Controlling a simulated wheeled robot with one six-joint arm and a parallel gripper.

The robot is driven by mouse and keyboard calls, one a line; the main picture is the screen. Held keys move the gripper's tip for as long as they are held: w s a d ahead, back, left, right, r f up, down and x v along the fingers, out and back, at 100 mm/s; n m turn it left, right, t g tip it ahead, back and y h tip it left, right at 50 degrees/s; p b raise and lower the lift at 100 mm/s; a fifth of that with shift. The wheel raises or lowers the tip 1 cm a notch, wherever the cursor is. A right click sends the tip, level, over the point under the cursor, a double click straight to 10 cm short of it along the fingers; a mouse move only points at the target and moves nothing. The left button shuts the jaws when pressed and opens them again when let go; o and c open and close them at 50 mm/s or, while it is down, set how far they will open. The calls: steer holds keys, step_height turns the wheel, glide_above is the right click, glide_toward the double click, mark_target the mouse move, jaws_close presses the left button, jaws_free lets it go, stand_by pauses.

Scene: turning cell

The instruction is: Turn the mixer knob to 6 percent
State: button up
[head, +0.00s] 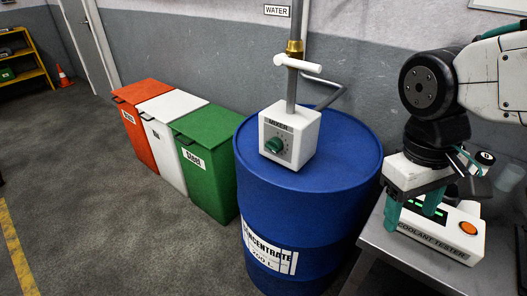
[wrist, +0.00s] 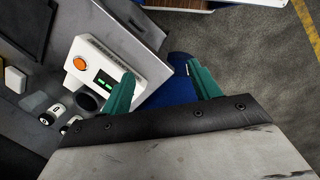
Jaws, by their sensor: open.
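The white mixer box (head: 289,136) labelled MIXER sits on top of the blue concentrate drum (head: 300,190). Its green knob (head: 274,145) is on the front face, with small scale marks around it that are too small to read. My gripper (head: 412,212) is at the right, over the coolant tester and away from the knob, with its green fingers pointing down. In the wrist view my gripper (wrist: 163,85) is open and empty, its two fingers wide apart. The blue drum (wrist: 180,72) shows partly between them. The knob is not visible in the wrist view.
The coolant tester (head: 440,236) stands on a grey bench (head: 385,258) right of the drum; it also shows in the wrist view (wrist: 88,55). A metal pipe with a brass fitting (head: 294,48) rises above the mixer. Orange, white and green bins (head: 212,185) stand left of the drum.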

steer(key=w+a+f+n+h, duration=0.5)
steer(key=w+f+n+h, duration=0.1)
steer(key=w+n, duration=0.15)
steer(key=n+t+h, duration=0.4)
steer(key=n+t, duration=1.1)
steer(key=n, duration=0.3)
glide_toward(270, 150)
steer(key=x, duration=0.9)
steer(key=shift+w+d, duration=0.25)
steer(key=shift+w, duration=0.05)
steer(key=c, duration=1)
